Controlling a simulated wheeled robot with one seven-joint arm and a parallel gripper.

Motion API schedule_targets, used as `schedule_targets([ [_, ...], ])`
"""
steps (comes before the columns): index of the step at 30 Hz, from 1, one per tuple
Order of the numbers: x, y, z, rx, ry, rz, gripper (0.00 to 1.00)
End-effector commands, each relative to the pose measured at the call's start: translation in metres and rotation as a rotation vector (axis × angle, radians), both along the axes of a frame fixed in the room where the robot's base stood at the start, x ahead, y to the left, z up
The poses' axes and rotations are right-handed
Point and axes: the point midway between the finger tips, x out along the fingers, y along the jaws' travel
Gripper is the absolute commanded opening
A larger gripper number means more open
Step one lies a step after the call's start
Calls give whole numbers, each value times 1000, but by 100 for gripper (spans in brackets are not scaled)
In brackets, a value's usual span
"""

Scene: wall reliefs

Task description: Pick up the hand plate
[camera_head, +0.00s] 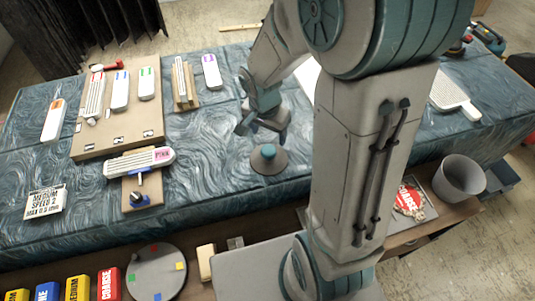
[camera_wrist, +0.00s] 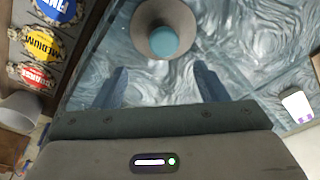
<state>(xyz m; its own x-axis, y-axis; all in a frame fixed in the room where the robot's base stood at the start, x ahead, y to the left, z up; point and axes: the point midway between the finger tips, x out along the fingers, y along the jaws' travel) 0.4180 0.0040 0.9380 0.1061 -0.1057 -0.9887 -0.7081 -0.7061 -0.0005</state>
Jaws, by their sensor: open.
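A round grey plate with a teal knob (camera_head: 268,158) lies on the blue swirled table covering; it best fits the hand plate, though no label shows. In the wrist view the plate (camera_wrist: 186,28) is at the top, ahead of my fingertips and slightly right of centre, with its knob facing me. My gripper (camera_head: 262,126) is above the plate and a little behind it in the head view. Its two fingers are spread in the wrist view (camera_wrist: 162,82), with only table covering between them. The fingers are apart from the knob.
A wooden board (camera_head: 120,135) with several labelled tools lies at the left. A white-handled tool (camera_head: 140,162) rests on a wooden stand near it. A grey bucket (camera_head: 460,178) stands at the right. Covering around the plate is mostly clear.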

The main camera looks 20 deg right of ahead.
Motion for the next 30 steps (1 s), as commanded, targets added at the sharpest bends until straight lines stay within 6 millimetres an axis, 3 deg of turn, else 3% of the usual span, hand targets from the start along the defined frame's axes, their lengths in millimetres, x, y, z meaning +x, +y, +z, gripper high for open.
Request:
schedule_targets([
  [6,3,-4,-38,-1,5,1,66],
  [17,7,-5,-59,0,3,2,66],
  [30,14,-6,-102,0,1,2,66],
])
